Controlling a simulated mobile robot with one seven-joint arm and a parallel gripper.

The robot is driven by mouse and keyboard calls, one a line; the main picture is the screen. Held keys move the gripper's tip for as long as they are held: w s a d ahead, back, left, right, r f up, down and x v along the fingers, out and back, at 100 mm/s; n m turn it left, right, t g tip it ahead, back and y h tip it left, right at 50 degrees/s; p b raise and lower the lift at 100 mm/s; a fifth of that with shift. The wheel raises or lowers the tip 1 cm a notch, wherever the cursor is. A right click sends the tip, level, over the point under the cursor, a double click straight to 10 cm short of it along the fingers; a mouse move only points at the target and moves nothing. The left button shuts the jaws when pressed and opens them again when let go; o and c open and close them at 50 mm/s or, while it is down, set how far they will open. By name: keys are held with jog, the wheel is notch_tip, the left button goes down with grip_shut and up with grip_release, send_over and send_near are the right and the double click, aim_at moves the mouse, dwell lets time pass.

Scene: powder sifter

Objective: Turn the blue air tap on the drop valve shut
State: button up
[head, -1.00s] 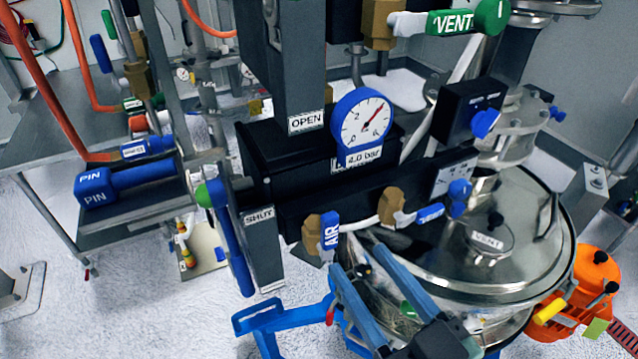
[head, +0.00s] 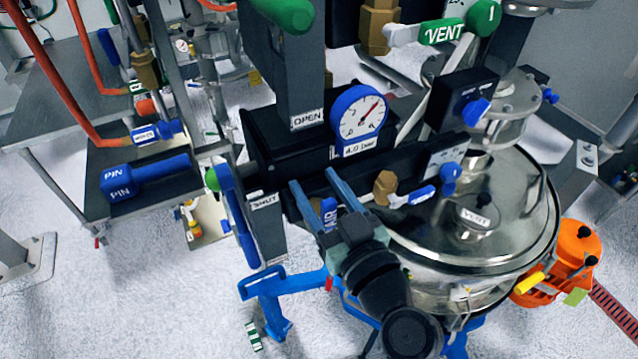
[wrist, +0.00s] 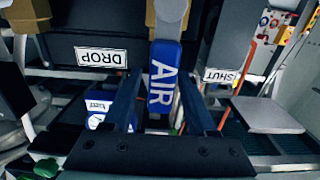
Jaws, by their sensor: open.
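The blue AIR tap (head: 329,212) hangs from its brass fitting on the black drop valve body (head: 290,200), its handle pointing down. In the wrist view the AIR tap (wrist: 164,82) stands in the middle, white letters facing me, below its brass fitting (wrist: 169,18). My gripper (head: 315,180) is open, with one blue-grey finger on each side of the handle. In the wrist view my gripper's fingers (wrist: 160,88) flank the handle, with a narrow gap showing on each side. In the head view the fingers and wrist partly hide the tap and its fitting.
A pressure gauge (head: 359,118) sits above the tap. A SHUT label (head: 264,200) and a long blue handle (head: 236,215) are to the left. Open floor lies at lower left.

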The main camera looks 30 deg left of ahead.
grip_shut()
dwell(1.3)
